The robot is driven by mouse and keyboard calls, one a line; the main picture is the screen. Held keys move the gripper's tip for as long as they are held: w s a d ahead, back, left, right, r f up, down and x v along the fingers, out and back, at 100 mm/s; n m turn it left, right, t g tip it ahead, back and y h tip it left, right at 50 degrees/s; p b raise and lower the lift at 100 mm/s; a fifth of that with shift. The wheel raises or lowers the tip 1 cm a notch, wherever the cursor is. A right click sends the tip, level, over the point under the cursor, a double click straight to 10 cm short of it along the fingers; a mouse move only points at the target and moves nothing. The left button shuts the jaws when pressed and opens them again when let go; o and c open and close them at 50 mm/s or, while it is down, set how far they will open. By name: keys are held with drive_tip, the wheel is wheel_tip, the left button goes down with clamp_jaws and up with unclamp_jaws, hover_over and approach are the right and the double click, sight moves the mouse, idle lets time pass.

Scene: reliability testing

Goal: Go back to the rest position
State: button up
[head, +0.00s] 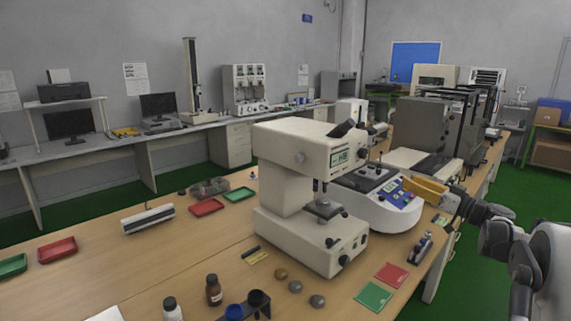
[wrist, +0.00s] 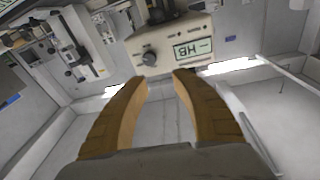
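My gripper (wrist: 161,82) shows in the wrist view with its two tan fingers spread apart and nothing between them. In the head view my gripper (head: 408,188) is at the right, above the table and close to the white device with the blue control panel (head: 397,198). I cannot tell there whether it touches that device. The hardness tester marked HB (head: 300,190) stands left of my gripper. Its head with the HB display (wrist: 172,45) shows beyond the fingers in the wrist view.
The wooden table (head: 110,257) holds red and green trays (head: 206,207), bottles (head: 213,290), small metal pieces (head: 295,287) and a red pad (head: 392,275). Grey machines (head: 424,128) stand behind. Green floor (head: 510,200) is open right of the table.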

drive_tip(key=s+a+r+m+t+h, duration=0.1)
drive_tip(key=s+r+m+t+h, duration=0.15)
drive_tip(key=r+h, duration=0.45)
drive_tip(key=s+a+r+m+t+h, duration=0.2)
drive_tip(key=r+m+t+h, duration=0.15)
drive_tip(key=r, duration=0.85)
drive_tip(key=s+m+g+h, duration=0.1)
drive_tip(key=s+m+h, duration=0.2)
drive_tip(key=s+h, duration=0.25)
drive_tip(key=s+a+f+g+y, duration=0.1)
drive_tip(key=s+a+f+g, duration=0.3)
drive_tip(key=s+f, duration=0.6)
drive_tip(key=s+a+f+n+g+y, duration=0.1)
drive_tip(key=s+a+f+g, duration=0.3)
drive_tip(key=s+a+f, duration=0.3)
drive_tip(key=s+a+f+n+g+y, duration=0.1)
drive_tip(key=s+a+f+g, duration=0.3)
drive_tip(key=s+f, duration=0.9)
drive_tip(key=s+a, duration=0.2)
drive_tip(key=s, duration=0.5)
drive_tip(key=shift+g+y, duration=0.3)
drive_tip(key=shift+g, duration=0.1)
drive_tip(key=shift+s, duration=0.1)
